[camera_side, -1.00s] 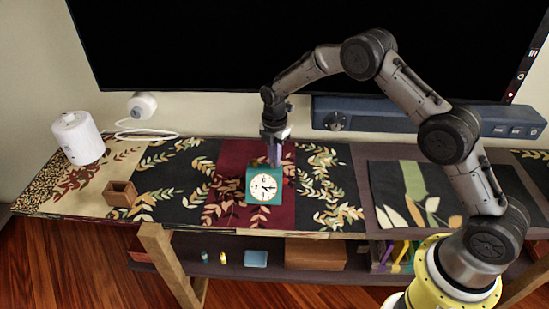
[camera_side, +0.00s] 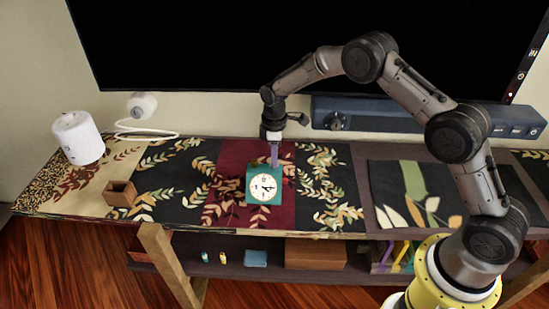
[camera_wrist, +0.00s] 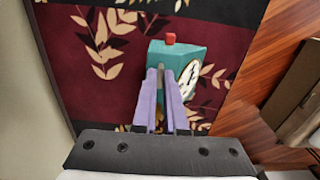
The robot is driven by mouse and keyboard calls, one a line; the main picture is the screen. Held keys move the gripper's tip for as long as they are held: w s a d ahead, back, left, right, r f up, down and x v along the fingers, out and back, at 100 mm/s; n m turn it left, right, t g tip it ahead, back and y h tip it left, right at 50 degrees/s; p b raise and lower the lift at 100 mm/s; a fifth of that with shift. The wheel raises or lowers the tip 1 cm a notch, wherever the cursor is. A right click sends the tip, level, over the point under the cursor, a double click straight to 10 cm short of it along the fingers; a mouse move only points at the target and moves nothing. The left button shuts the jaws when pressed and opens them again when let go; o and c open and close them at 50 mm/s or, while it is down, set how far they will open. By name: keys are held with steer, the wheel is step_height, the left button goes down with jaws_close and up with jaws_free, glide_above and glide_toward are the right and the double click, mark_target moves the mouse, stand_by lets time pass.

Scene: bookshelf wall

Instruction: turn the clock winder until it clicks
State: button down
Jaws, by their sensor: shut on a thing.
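The teal clock (camera_side: 251,188) stands on the dark red part of the runner, its white face toward the side camera. In the wrist view the clock (camera_wrist: 190,55) has a red button (camera_wrist: 171,38) on top, and its face shows at the right. My gripper (camera_side: 274,163) points down at the clock's back.
A small brown open box (camera_side: 121,194) and a white cylinder (camera_side: 78,138) stand left on the table. A white round device with a cable (camera_side: 143,105) is behind. A blue bar (camera_side: 420,117) and dark screen are at the back. The cloth right of the clock is clear.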

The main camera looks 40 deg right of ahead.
steer(key=m, duration=1.3)
steer(key=shift+m, duration=0.3)
stand_by(0.4)
steer(key=c, duration=1)
jaws_free()
steer(key=shift+o, duration=0.2)
step_height(320, 180, up, 14)
steer(key=shift+f, duration=0.1)
